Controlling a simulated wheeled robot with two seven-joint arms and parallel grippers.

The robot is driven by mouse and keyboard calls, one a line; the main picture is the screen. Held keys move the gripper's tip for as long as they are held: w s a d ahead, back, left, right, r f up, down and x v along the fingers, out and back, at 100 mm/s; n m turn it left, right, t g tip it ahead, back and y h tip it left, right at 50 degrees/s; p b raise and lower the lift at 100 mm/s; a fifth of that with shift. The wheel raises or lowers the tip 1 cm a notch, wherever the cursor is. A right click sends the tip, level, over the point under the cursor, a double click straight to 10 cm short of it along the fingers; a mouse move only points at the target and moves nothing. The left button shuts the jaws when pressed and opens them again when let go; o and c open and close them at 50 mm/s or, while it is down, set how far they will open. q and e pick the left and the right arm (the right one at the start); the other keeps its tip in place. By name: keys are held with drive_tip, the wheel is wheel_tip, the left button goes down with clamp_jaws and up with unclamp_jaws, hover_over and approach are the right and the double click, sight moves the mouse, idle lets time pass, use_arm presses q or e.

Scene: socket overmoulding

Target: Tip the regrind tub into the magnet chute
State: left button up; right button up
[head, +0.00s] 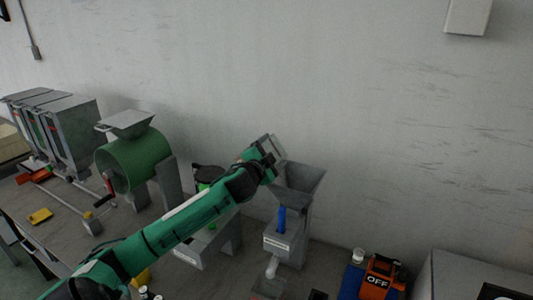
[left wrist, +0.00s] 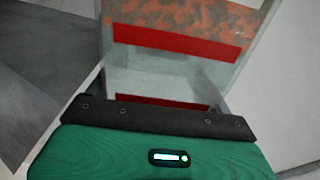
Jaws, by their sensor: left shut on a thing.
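The regrind tub (head: 272,145) is a small clear container, held tilted over the left rim of the magnet chute (head: 305,178). In the left wrist view the tub (left wrist: 175,40) shows orange and dark granules behind its clear wall, with red bands across it. My left gripper (head: 262,156) is shut on the tub; its fingertips are hard to make out. The chute is a grey funnel with a blue part (head: 282,220) and a grey box below it. I cannot tell whether granules are falling. My right gripper is not in view.
A green drum machine with a hopper (head: 130,165) and grey bins (head: 60,125) stand at the left. An orange box marked OFF (head: 383,278) and a white-capped bottle (head: 357,256) are at the right front.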

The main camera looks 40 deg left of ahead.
use_arm(q)
drive_tip(key=shift+w+d+r+m+p, duration=0.2)
drive_tip(key=shift+d+m+p, duration=0.15)
drive_tip(key=shift+d+m, duration=0.35)
drive_tip(key=shift+w+d+r+m+p, duration=0.25)
drive_tip(key=shift+d+r+m+p, duration=0.15)
drive_tip(key=shift+d+m+p, duration=0.3)
drive_tip(key=shift+w+d+r+m+p, duration=0.15)
drive_tip(key=shift+d+m+p, duration=0.15)
drive_tip(key=shift+m, duration=0.2)
drive_tip(key=m+p, duration=0.1)
drive_tip(key=d+m+p, duration=0.1)
drive_tip(key=m+p, duration=0.1)
drive_tip(key=shift+r+m, duration=0.3)
drive_tip(key=shift+r, duration=0.1)
drive_tip(key=shift+w+d+m+p, duration=0.15)
drive_tip(key=shift+d+m+p, duration=0.25)
drive_tip(key=shift+m+p, duration=0.45)
drive_tip(key=shift+f+m+b, duration=0.1)
drive_tip(key=shift+m+b, duration=0.25)
drive_tip(key=shift+m, duration=0.2)
drive_tip(key=shift+d, duration=0.1)
drive_tip(key=shift+f, duration=0.1)
